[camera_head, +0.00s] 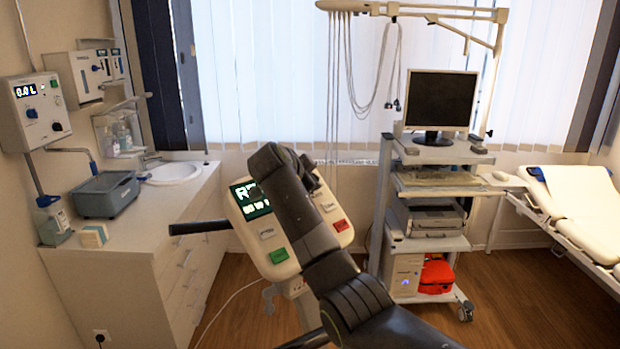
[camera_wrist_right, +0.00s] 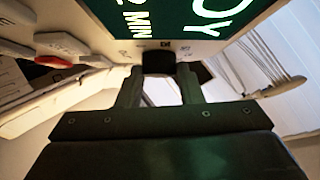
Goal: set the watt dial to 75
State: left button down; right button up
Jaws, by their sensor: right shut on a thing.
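The white therapy unit (camera_head: 262,243) stands mid-view in the head view, with a green display (camera_head: 246,192), a green button (camera_head: 278,255) and a red button (camera_head: 341,225). My right arm crosses its front and hides much of the panel, the display and the dials. In the right wrist view, my right gripper (camera_wrist_right: 159,80) is shut on a dark dial (camera_wrist_right: 158,61) just below the display (camera_wrist_right: 165,15), which appears upside down with "MIN" readable. The dial's pointer and setting cannot be read. My left gripper is not in view.
A dark bar (camera_head: 200,227) sticks out left of the unit. A white counter (camera_head: 130,225) with a blue-grey box (camera_head: 106,194) and a sink (camera_head: 172,172) stands left. A trolley with a monitor (camera_head: 440,101) and a couch (camera_head: 575,205) stand right.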

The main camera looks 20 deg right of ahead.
jog(key=shift+w+r+m+g+p, duration=0.1)
jog(key=shift+m+g+p, duration=0.3)
jog(key=shift+m+g, duration=0.3)
jog(key=shift+w+r+m+g+p, duration=0.1)
jog(key=shift+m+g+p, duration=0.25)
jog(key=shift+m+g, duration=0.35)
jog(key=shift+f+m+g, duration=0.15)
jog(key=shift+m+g, duration=0.25)
jog(key=shift+m, duration=0.1)
jog(key=o, duration=1)
jog(key=shift+w, duration=0.1)
jog(key=shift+a, duration=0.15)
